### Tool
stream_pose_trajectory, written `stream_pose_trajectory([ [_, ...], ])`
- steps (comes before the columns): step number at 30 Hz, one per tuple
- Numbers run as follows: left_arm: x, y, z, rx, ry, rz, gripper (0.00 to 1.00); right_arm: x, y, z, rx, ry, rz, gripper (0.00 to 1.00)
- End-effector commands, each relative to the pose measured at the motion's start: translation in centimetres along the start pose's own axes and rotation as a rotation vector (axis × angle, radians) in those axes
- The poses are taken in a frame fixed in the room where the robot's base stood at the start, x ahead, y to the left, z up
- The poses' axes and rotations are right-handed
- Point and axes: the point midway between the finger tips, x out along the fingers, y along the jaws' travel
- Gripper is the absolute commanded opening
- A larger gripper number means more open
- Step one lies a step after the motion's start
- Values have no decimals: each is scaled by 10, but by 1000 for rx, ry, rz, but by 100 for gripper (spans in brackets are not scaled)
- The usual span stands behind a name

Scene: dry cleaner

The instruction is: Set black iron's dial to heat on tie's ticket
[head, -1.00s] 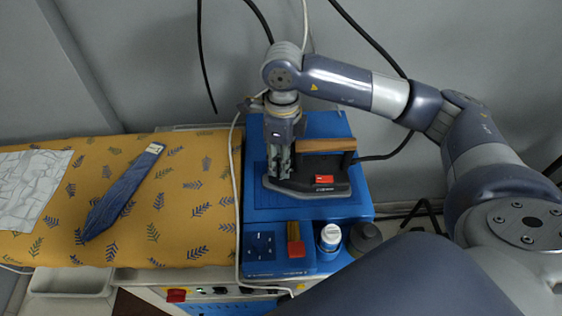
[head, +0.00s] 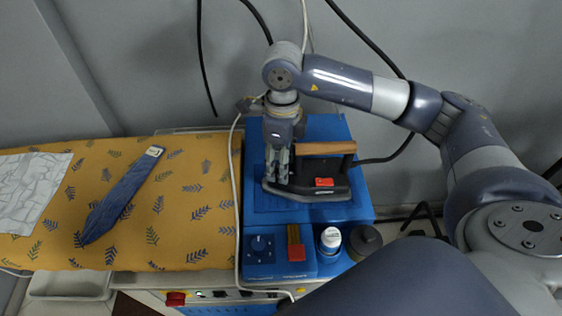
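The black iron (head: 330,186) with a brown wooden handle (head: 326,148) sits on the blue station (head: 345,208); a red part (head: 324,182) shows on it. A dark round dial (head: 260,244) is on the blue panel at the station's front; its setting is too small to read. The blue tie (head: 118,198) lies on the yellow ironing board, with a small pale ticket (head: 154,151) at its upper end; its writing is unreadable. My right gripper (head: 277,181) points down at the iron's left end, hiding part of it. I cannot tell whether its fingers touch the iron.
A crumpled light grey cloth (head: 30,190) lies on the board's left. A red-topped block (head: 296,250), a white-capped bottle (head: 330,240) and a dark round container (head: 365,240) stand at the station's front. A white cord (head: 235,170) runs between board and station.

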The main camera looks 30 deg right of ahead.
Motion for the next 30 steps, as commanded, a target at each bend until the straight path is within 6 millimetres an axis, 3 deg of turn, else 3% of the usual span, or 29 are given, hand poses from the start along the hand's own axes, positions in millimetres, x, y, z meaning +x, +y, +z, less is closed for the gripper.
stream_pose_trajectory([
  [15,0,0,-2,2,2,0,74,-98,0,1,0,-4,-3,45],
  [21,0,0,-2,2,2,0,74,-114,0,0,0,-2,-1,45],
  [30,0,0,-2,2,2,0,74,-115,0,0,0,-1,-1,45],
])
